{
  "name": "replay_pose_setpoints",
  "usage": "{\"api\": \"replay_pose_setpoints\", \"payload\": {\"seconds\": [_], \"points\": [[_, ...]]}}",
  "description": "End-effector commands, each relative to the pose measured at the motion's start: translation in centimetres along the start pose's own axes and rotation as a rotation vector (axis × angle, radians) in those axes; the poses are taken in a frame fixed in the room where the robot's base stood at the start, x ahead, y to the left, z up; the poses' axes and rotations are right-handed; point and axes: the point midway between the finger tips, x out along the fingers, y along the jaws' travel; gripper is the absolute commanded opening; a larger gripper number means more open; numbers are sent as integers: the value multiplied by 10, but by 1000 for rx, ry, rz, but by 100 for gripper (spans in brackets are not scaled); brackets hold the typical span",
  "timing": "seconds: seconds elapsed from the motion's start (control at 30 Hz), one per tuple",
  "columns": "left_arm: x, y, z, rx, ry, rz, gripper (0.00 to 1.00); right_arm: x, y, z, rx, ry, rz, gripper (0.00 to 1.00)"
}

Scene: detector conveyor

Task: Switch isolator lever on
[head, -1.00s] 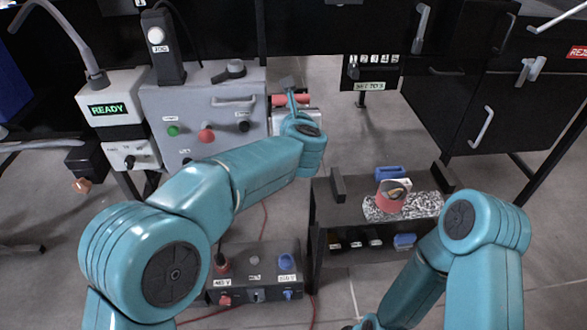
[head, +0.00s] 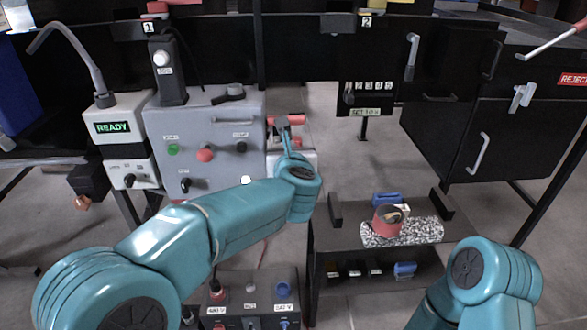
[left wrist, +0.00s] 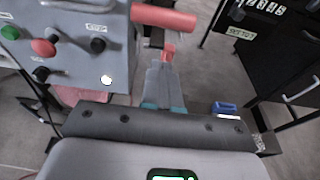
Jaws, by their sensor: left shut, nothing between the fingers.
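A red bar-shaped handle (head: 295,119), which looks like the isolator lever, sits at the right side of the grey control panel (head: 222,115). In the left wrist view the red bar (left wrist: 165,19) lies across the top, just beyond the fingertips. My left gripper (head: 287,136) points up at it from below, its fingers together and empty. In the left wrist view the left gripper (left wrist: 167,64) has a small red piece at its tip; I cannot tell whether it touches the lever. My right gripper is out of view; only that arm's elbow shows at lower right.
The panel carries a green button (head: 173,150), a red button (head: 205,154) and black knobs. A low shelf (head: 345,240) with a red cylindrical part (head: 387,220) stands right of my left arm. A black cabinet (head: 500,140) fills the right. Open floor lies between.

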Motion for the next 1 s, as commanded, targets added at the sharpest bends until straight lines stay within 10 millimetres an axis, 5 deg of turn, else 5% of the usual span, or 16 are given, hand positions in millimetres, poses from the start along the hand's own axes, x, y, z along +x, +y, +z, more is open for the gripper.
{"api": "replay_pose_setpoints", "payload": {"seconds": [0.3,0.5,0.87,1.0], "points": [[-54,1,-2,1,-1,-1,0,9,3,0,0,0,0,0],[-69,0,-4,0,0,1,0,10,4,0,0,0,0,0],[-70,2,-5,-1,3,6,0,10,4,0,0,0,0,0],[-44,42,-25,-9,45,79,0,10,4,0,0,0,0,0]]}}
